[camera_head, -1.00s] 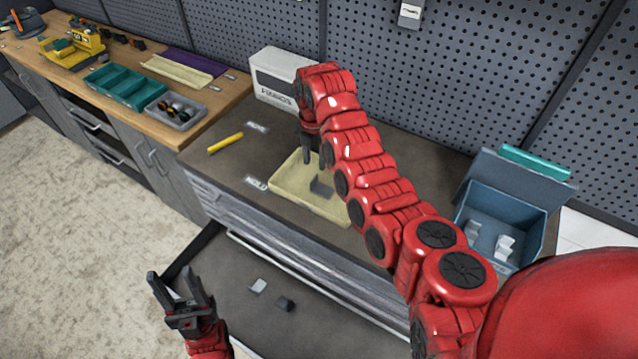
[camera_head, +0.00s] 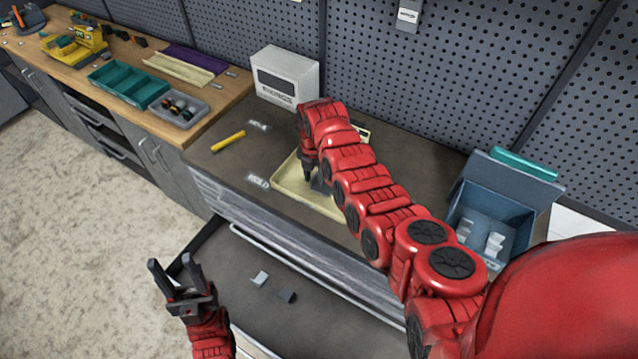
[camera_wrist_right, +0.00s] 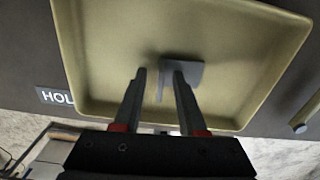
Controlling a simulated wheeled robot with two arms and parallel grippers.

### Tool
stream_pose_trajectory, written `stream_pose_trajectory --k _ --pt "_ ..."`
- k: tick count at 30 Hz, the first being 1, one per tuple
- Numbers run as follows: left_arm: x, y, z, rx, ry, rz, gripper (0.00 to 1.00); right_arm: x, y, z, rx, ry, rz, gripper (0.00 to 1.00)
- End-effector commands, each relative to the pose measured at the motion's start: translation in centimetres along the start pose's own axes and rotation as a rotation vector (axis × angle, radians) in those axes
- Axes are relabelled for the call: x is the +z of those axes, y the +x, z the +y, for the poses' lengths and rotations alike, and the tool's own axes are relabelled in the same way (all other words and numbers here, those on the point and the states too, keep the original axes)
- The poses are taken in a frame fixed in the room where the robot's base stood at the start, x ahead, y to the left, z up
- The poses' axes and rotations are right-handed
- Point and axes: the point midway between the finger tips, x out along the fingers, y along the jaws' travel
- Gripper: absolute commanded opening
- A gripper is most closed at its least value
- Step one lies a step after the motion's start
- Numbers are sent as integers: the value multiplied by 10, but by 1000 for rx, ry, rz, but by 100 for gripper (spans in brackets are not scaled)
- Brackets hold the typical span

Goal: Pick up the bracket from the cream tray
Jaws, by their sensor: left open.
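The cream tray (camera_head: 284,193) lies on the dark counter; its pale rim also shows in the right wrist view (camera_wrist_right: 85,50). The grey bracket (camera_wrist_right: 190,70) lies in the tray, partly behind a finger of my right gripper. In the head view the bracket (camera_head: 319,186) is mostly hidden by my right arm. My right gripper (camera_wrist_right: 159,75) points down into the tray, open, with a thin upright part of the bracket between its fingers. I cannot tell whether they touch it. My left gripper (camera_head: 176,267) is open and empty, away from the counter at lower left.
An open drawer (camera_head: 230,255) below the counter holds a light piece (camera_head: 260,278) and a dark piece (camera_head: 287,296). A blue box (camera_head: 490,215) with pale parts stands at right. A yellow marker (camera_head: 228,141) and a white box (camera_head: 285,75) are on the counter.

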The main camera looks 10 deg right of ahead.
Motion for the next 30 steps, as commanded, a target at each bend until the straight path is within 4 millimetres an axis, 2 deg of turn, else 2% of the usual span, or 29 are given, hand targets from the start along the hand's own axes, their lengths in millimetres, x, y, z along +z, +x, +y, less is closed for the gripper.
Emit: stream_pose_trajectory --k 1,6,30 --pt "0 0 0 0 0 0 50 0 0 0 0 0 0 30" --pt "0 0 0 0 0 0 50 0 0 0 0 0 0 0" --pt "0 0 0 0 0 0 50 0 0 0 -1 0 1 0"
